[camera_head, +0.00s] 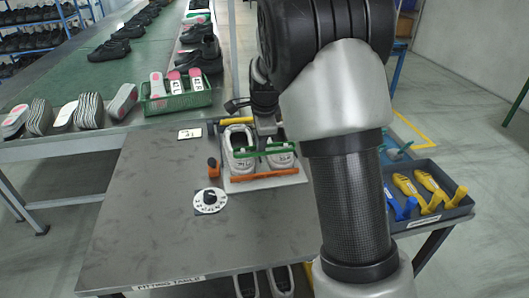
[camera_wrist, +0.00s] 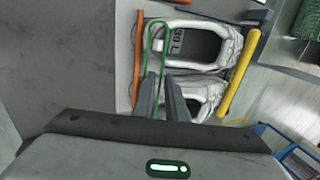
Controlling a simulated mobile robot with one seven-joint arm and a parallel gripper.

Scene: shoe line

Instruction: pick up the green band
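The green band (camera_head: 246,154) is a long narrow loop lying crosswise over the pair of white shoes in the head view. In the wrist view the green band (camera_wrist: 157,27) has its rounded far end at the top, and its two sides run down to my fingers, which hide its near part. My gripper (camera_head: 264,145) is at the middle of the band, above the shoes. In the wrist view my gripper (camera_wrist: 160,76) has its two fingers a narrow gap apart, with the band at the tips. I cannot tell whether they press on it.
The white shoes (camera_wrist: 190,45) stand on a light board between an orange bar (camera_wrist: 137,60) and a yellow-orange bar (camera_wrist: 239,72). A round white dial card (camera_head: 210,201) lies on the grey table (camera_head: 150,220). A dark tray (camera_head: 431,213) holds blue and yellow tools at right.

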